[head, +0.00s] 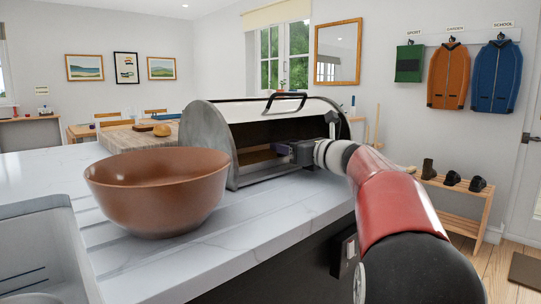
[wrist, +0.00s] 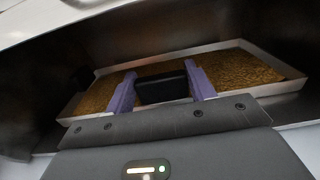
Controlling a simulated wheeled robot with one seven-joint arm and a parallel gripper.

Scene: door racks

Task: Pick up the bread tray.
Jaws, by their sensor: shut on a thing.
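The bread tray (wrist: 238,70) is shallow, with a pale rim and a speckled golden-brown inside. It lies within the open bread bin (head: 208,130), and a small part of the tray (head: 257,157) shows in the head view. A black block-like handle (wrist: 163,89) is at the tray's near side. My gripper (wrist: 160,74) has its two purple fingers on either side of this handle, shut on it. In the head view my gripper (head: 284,149) reaches into the bin from the right. I cannot tell whether the tray is lifted off the bin floor.
The bin's lid with its black handle (head: 284,96) is up above the opening. A large brown bowl (head: 157,195) stands in front of the bin at left. A wooden board (head: 140,139) with bread lies behind. A sink (head: 40,250) is front left. The counter (head: 262,207) before the bin is clear.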

